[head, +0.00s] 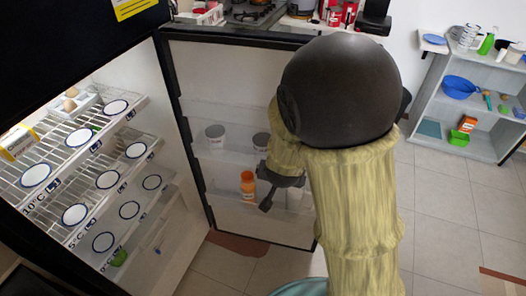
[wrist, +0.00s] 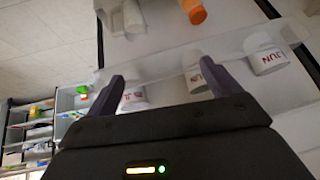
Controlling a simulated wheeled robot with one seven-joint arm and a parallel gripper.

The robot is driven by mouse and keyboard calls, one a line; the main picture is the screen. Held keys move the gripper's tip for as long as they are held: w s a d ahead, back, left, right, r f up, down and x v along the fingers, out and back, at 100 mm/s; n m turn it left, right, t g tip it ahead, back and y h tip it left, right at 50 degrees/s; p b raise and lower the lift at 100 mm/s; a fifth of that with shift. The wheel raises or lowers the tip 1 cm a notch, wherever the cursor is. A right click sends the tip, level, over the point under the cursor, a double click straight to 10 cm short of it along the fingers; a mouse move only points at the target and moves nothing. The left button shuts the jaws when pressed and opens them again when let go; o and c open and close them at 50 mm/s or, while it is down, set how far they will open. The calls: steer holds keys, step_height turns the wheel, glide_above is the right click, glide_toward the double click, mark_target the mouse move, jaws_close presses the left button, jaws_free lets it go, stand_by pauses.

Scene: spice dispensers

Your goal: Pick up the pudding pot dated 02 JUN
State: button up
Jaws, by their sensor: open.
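Several white pots stand on the fridge door's shelf. In the wrist view, the right pot (wrist: 267,55) shows red "JUN"; the middle pot (wrist: 196,80) has similar red lettering, partly hidden by a finger. The left pot (wrist: 132,98) sits low between the fingers with a partly visible red mark. No day number is readable, so I cannot tell which is 02 JUN. In the head view, two pots show, one left (head: 215,137) and one nearer my arm (head: 261,142). My gripper (wrist: 162,72) is open and empty before the door, also in the head view (head: 281,190).
The open fridge door (head: 240,85) also holds an orange bottle (head: 248,186) on a lower shelf. Wire fridge shelves (head: 75,150) at left carry several round white items and eggs. A shelf unit (head: 455,105) stands far right. Tiled floor (head: 445,215) between is mostly clear.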

mark_target(260, 147)
steer(key=a+m+t+h+b, duration=0.1)
steer(key=a+t+h+b, duration=0.2)
steer(key=a+t+h, duration=0.2)
steer(key=a+t, duration=0.3)
steer(key=a, duration=0.2)
steer(key=shift+w+a+m, duration=0.25)
steer(key=shift+a+m, duration=0.05)
steer(key=shift+a, duration=0.05)
steer(key=shift+w, duration=0.15)
steer(key=x, duration=1.2)
steer(key=shift+p, duration=0.4)
